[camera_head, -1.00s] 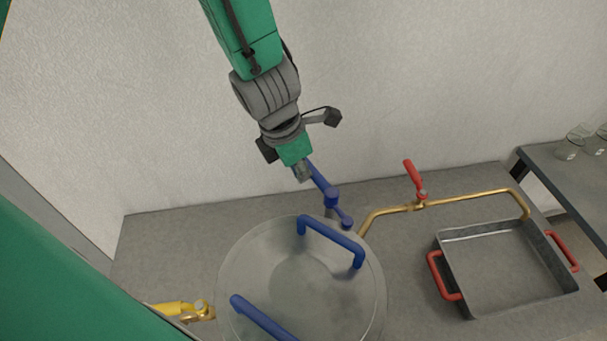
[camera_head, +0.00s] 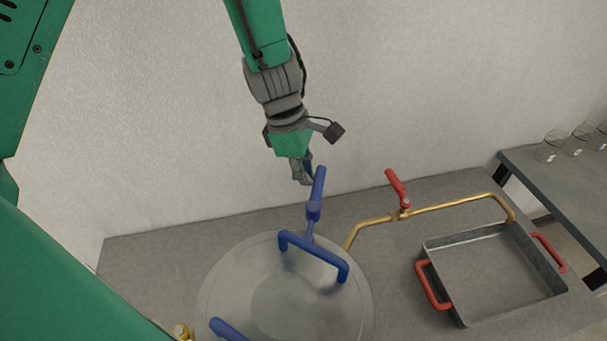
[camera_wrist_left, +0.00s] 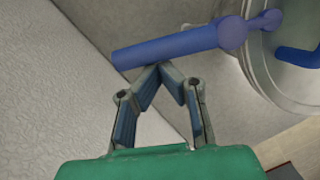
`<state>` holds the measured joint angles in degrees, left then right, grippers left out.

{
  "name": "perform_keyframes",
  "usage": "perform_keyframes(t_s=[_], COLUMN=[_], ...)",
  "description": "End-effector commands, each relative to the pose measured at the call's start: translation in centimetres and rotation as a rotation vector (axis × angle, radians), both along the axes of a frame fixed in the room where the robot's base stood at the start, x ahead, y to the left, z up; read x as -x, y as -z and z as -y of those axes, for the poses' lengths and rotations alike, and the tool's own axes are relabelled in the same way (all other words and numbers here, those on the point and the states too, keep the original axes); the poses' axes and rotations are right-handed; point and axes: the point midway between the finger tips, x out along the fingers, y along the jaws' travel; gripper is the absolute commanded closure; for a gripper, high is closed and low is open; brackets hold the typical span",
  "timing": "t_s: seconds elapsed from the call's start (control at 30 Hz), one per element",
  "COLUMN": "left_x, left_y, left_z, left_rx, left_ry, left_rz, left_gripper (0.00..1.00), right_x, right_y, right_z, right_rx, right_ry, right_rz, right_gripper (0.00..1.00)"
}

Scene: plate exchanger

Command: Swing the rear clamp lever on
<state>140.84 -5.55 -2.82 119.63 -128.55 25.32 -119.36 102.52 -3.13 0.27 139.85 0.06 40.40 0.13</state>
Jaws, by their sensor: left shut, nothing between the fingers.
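The blue rear clamp lever (camera_head: 316,200) stands at the far edge of the round metal lid (camera_head: 235,290). Its handle points up and back, towards the wall. My left gripper (camera_head: 303,181) is shut and empty, just left of the handle's upper end. In the left wrist view the closed fingertips (camera_wrist_left: 161,68) are right at the side of the lever's handle (camera_wrist_left: 170,46); whether they touch it I cannot tell. The lever's pivot (camera_wrist_left: 232,33) lies beside the vessel's rim. My right gripper is not in view.
Blue lid handles (camera_head: 313,257) rise from the lid. A brass pipe with a red valve lever (camera_head: 397,186) runs right of the vessel. A grey tray with red handles (camera_head: 432,286) sits further right, and glasses (camera_head: 552,146) stand on a side table.

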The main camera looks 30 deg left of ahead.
Motion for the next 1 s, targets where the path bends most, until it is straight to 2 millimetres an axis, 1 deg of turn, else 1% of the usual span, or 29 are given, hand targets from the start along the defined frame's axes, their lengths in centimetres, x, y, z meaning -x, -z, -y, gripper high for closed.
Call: perform_keyframes(t_s=[0.3, 0.77, 0.87, 0.97, 1.0], left_x=[-0.3, -0.3, -0.3, -0.3, -0.3], left_y=[0.0, 0.0, -0.5, -1.8, -2.5], left_z=[0.4, 0.4, 0.3, 0.0, -0.2], left_rx=[0.0, 0.001, 0.001, 0.0, -0.001], left_ry=[0.067, 0.069, 0.07, 0.07, 0.069], left_rz=[0.0, -0.001, 0.001, 0.004, 0.005], left_gripper=[1.0, 1.0, 1.0, 1.0, 1.0], right_x=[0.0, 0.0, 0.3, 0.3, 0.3], right_y=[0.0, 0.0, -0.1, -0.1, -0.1], right_z=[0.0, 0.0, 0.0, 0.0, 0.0], right_rx=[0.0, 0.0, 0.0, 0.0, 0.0], right_ry=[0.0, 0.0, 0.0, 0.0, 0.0], right_rz=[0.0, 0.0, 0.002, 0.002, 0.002], right_gripper=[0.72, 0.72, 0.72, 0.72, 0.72])
